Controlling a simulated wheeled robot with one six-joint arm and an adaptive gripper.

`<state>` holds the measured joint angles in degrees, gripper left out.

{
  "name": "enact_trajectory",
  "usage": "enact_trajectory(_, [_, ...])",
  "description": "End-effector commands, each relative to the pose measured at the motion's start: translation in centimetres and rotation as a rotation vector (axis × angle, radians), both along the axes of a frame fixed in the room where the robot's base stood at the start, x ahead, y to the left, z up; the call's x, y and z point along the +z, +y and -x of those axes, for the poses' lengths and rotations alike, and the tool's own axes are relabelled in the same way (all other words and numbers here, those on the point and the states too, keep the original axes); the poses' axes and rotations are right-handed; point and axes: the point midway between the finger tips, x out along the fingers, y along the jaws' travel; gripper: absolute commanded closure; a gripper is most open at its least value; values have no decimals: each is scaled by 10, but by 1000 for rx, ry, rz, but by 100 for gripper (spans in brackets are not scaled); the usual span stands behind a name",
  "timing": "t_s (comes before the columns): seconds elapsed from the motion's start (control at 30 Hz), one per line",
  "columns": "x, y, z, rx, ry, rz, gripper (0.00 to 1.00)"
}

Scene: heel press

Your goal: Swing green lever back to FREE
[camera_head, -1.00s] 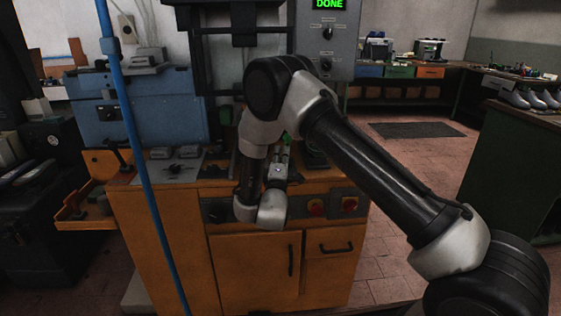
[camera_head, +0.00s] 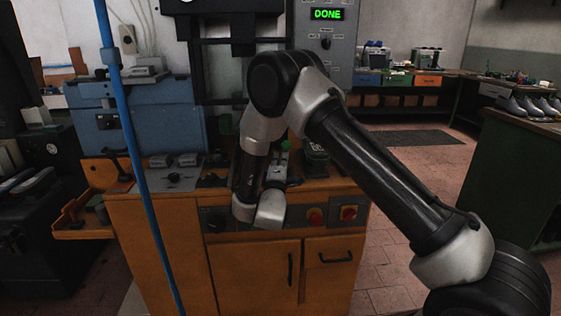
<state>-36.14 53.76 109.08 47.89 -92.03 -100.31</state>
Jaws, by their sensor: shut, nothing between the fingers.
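A small green part (camera_head: 285,146), which looks like the green lever's handle, shows on the orange press bench (camera_head: 155,225), just beyond my wrist. My gripper (camera_head: 279,163) points away from the camera, close to the green part. It is shut, with nothing seen held. My wrist and forearm hide much of the lever and the FREE marking. I cannot tell whether my fingers touch the lever. The press's grey panel (camera_head: 340,50) has a display (camera_head: 327,14) reading DONE in green.
A blue vertical hose (camera_head: 133,140) crosses the left side in front of a blue machine box (camera_head: 140,115). An emergency button (camera_head: 315,216) and another red control (camera_head: 349,212) sit on the bench front. Shoes (camera_head: 530,105) stand on a green bench at right.

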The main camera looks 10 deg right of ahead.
Motion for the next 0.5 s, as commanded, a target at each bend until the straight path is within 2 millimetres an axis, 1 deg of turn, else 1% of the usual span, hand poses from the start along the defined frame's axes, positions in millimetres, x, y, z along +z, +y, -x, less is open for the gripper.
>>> enact_trajectory(0.17, [7,-1,-8,0,78,-6,100])
enact_trajectory(0.5, [17,-2,-34,-1,345,-17,100])
